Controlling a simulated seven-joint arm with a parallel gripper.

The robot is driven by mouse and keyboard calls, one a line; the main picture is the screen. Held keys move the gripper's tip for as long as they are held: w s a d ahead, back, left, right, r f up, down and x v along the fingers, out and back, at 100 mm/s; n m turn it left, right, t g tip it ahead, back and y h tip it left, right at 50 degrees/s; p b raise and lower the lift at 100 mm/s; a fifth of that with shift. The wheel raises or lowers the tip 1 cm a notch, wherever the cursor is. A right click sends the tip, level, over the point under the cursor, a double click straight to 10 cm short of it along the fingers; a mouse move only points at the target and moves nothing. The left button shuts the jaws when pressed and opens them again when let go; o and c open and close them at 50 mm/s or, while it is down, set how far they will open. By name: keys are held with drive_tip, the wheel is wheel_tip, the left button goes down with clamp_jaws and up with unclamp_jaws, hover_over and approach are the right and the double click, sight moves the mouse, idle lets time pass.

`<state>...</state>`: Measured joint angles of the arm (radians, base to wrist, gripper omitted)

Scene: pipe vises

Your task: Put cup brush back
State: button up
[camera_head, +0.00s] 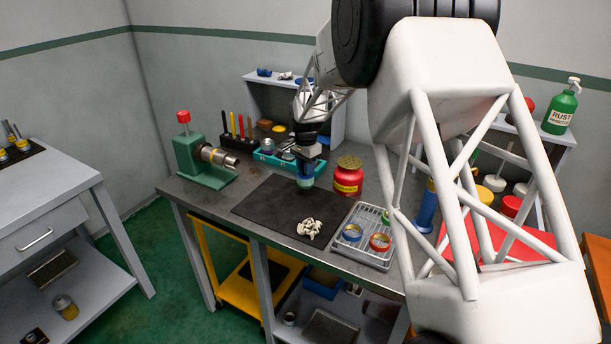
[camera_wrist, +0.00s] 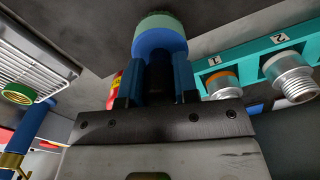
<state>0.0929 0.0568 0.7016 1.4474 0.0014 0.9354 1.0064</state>
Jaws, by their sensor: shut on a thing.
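The cup brush, a round blue piece with a green end, is in my gripper (camera_head: 307,163); it shows below the fingers in the head view (camera_head: 305,184). In the wrist view, the brush (camera_wrist: 160,38) stands beyond the blue fingers of my gripper (camera_wrist: 160,80), which are shut on it. It is held over the dark mat (camera_head: 265,205), near the mat's back edge; the gap beneath it is hard to tell. The teal rack (camera_head: 322,170) is just behind. Its labels 1 and 2 and two metal threaded fittings (camera_wrist: 290,75) show in the wrist view.
A red jar (camera_head: 348,177) stands right of my gripper, beside the rack. A green vise (camera_head: 200,160) stands at left. The mat's left part is clear.

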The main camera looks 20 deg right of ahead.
drive_tip(key=shift+f, duration=1.7)
drive_tip(key=shift+f, duration=0.1)
drive_tip(key=o, duration=0.9)
wheel_tip(320, 180, up, 12)
drive_tip(key=shift+f, duration=0.2)
drive_tip(key=shift+r, duration=0.3)
